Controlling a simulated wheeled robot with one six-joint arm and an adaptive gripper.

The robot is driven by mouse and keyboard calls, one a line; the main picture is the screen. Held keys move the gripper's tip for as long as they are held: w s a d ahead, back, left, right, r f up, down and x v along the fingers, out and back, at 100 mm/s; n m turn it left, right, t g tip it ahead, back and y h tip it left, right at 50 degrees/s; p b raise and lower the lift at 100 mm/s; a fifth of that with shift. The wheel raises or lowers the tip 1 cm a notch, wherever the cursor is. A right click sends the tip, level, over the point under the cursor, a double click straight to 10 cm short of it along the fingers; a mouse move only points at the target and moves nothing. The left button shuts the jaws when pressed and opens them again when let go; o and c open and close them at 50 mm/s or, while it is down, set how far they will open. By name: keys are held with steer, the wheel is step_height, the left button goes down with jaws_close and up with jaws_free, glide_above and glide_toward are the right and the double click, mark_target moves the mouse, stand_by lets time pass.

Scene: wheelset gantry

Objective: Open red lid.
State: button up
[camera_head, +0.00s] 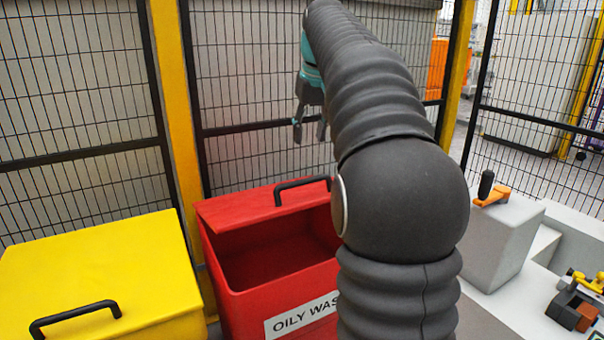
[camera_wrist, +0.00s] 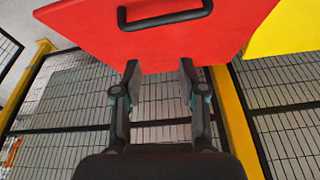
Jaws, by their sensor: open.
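The red bin (camera_head: 222,277) marked "OILY WAS..." stands in the lower middle of the head view, its dark inside showing. Its red lid (camera_head: 250,206) is raised at the back of the opening, with the black handle (camera_head: 303,183) along its top. My gripper (camera_head: 310,132) is open and empty above the lid, apart from the handle. In the wrist view the open gripper (camera_wrist: 158,75) points at the edge of the red lid (camera_wrist: 100,38), and the handle (camera_wrist: 165,20) lies beyond the fingertips. My arm hides the bin's right side.
A closed yellow bin (camera_head: 110,265) with a black handle stands left of the red one. A mesh fence (camera_head: 80,80) with yellow posts (camera_head: 178,120) runs behind. A grey block (camera_head: 500,240) with an orange-handled tool (camera_head: 490,190) stands at right.

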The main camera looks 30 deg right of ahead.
mark_target(303, 181)
steer(key=f+n+b, duration=0.1)
steer(key=f+n, duration=0.2)
steer(key=n, duration=0.3)
steer(key=f+n+b, duration=0.1)
steer(key=f+n, duration=0.3)
steer(key=n, duration=0.3)
steer(key=w+a+f+n+b, duration=0.1)
steer(key=f+n, duration=0.2)
steer(key=n, duration=0.4)
steer(key=shift+a+f+g, duration=0.1)
steer(key=shift+f+g, duration=0.2)
steer(key=shift+f, duration=0.05)
jaws_close()
